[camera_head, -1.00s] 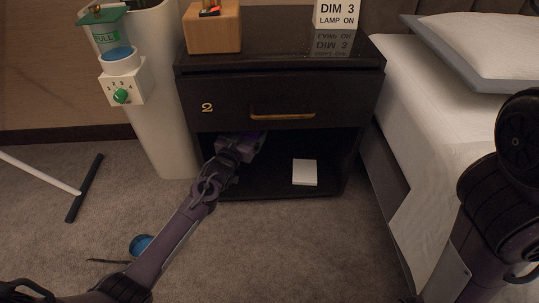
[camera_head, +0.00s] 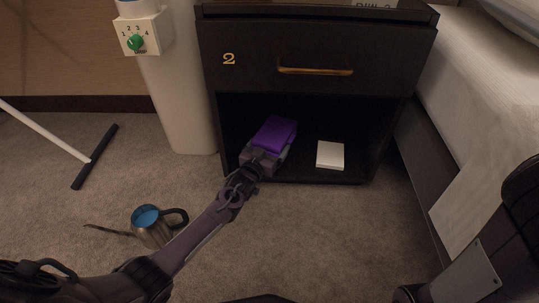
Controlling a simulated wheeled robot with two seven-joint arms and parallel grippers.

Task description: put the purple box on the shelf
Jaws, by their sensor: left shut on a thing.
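The purple box (camera_head: 276,132) is inside the open lower shelf (camera_head: 335,177) of the dark nightstand, toward the left of the opening. My left gripper (camera_head: 266,155) reaches in from the front left and is shut on the near end of the box. The gripper hides the near part of the box, and I cannot tell whether the box touches the shelf floor. My right arm shows at the right edge; its gripper is not in view.
A white block (camera_head: 330,155) lies on the shelf, right of the box. A closed drawer (camera_head: 312,62) with a brass handle is above. A metal mug (camera_head: 153,226) stands on the carpet at the left. The bed (camera_head: 470,110) borders the right side.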

